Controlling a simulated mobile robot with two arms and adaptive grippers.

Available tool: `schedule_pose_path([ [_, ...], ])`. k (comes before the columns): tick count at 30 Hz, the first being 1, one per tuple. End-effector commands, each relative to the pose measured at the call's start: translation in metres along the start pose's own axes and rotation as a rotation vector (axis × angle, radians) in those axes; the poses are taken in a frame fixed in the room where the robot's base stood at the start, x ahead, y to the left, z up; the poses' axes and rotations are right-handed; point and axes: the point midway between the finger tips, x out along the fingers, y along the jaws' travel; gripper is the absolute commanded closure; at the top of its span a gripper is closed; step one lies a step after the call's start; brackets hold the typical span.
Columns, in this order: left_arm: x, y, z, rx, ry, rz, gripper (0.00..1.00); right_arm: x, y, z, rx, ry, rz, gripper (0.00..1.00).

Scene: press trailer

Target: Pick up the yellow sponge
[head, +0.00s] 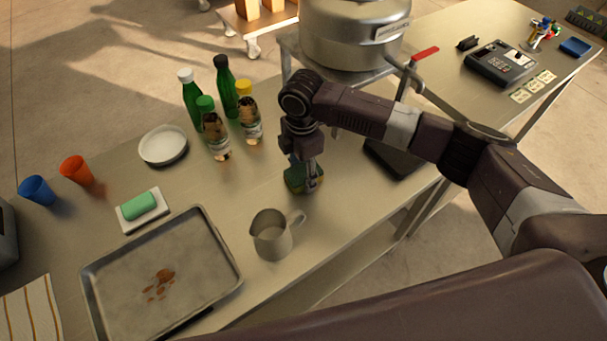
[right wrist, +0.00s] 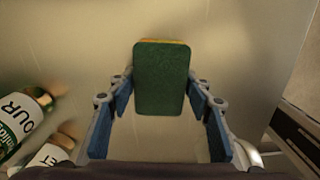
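The sponge (head: 295,181) lies on the steel table beneath my right gripper (head: 308,172), which partly hides it in the head view. In the right wrist view the sponge (right wrist: 161,80) shows a dark green scouring face, with a thin yellow strip along its far edge. My right gripper's blue-padded fingers (right wrist: 160,92) are open, one on each side of the sponge's near part. Small gaps seem to show between the fingertips and the sponge. My left gripper is not in view.
A metal pitcher (head: 272,236) stands just in front of the sponge. Several bottles (head: 229,90) stand behind left. A baking tray (head: 160,278), a green bar on a white dish (head: 128,222), a white bowl (head: 163,146) and two cups lie left. A large pot (head: 345,35) stands behind.

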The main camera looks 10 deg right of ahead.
Motion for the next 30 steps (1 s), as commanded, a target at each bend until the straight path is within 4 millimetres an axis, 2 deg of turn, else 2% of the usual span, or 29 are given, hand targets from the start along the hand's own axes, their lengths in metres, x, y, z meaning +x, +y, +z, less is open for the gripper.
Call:
schedule_pose_path([
  [3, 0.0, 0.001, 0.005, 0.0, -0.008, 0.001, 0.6, 0.0, 0.0, 0.0, 0.0, 0.0, 0.0, 0.66],
  [12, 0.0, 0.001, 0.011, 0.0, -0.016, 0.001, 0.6, -0.001, 0.0, 0.0, 0.0, 0.0, 0.0, 0.66],
  [17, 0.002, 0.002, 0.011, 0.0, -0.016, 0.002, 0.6, -0.008, 0.001, 0.0, 0.001, 0.0, 0.001, 0.66],
  [23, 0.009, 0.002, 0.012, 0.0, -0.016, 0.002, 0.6, -0.035, 0.001, 0.0, 0.0, 0.0, 0.004, 0.66],
  [30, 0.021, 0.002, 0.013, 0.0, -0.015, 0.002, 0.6, -0.094, 0.002, 0.0, 0.0, 0.0, 0.007, 0.66],
])
